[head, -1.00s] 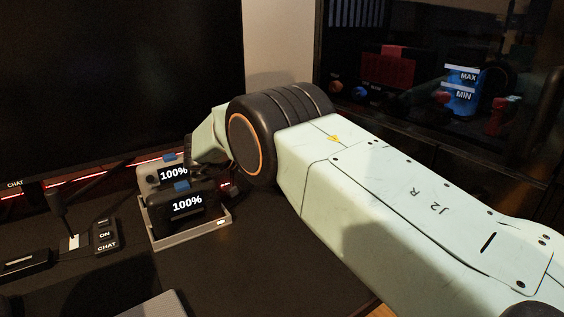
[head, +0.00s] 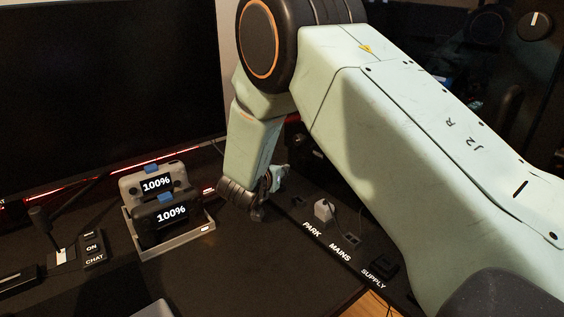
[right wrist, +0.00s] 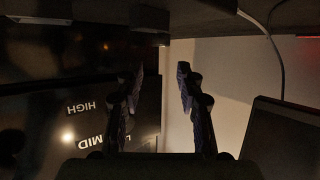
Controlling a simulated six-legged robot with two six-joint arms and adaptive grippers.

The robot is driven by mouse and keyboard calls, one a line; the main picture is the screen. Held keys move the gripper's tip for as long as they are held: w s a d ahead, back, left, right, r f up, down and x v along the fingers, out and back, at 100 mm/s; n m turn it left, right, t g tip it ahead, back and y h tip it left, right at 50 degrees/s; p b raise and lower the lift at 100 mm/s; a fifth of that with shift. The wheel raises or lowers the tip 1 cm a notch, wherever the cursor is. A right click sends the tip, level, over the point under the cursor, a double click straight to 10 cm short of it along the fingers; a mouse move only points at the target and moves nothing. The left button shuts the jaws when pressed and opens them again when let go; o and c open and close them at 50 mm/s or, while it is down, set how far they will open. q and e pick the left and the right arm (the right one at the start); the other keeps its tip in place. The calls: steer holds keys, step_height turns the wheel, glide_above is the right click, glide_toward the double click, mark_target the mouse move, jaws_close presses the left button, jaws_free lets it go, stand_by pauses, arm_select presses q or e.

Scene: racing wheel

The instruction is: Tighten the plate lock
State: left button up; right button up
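I cannot make out a plate lock in either view. My right gripper (head: 271,184) hangs low over the back of the desk, right of the two 100% devices, and its fingers are small and dark there. In the right wrist view the right gripper (right wrist: 160,82) has its two fingers apart with nothing between them. Beyond them are a pale wall strip (right wrist: 176,118) and a dark panel (right wrist: 60,115) with upside-down HIGH and MID labels and a small light. My left gripper is not in view.
A grey device (head: 134,183) and a black device (head: 171,232) stand in a tray (head: 190,240). Right of my gripper are a pale block (head: 323,209) and a strip labelled PARK, MAINS and SUPPLY (head: 340,253). A large dark screen (head: 100,80) stands behind. The desk's front middle is clear.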

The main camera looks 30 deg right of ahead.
steer(key=shift+s+f, duration=0.15)
steer(key=shift+w+d+f, duration=0.1)
steer(key=shift+w+f, duration=0.1)
steer(key=b+x, duration=0.2)
steer(key=x, duration=0.4)
steer(key=shift+f, duration=0.1)
steer(key=shift+w+d+f, duration=0.15)
steer(key=shift+w+d, duration=0.25)
jaws_close()
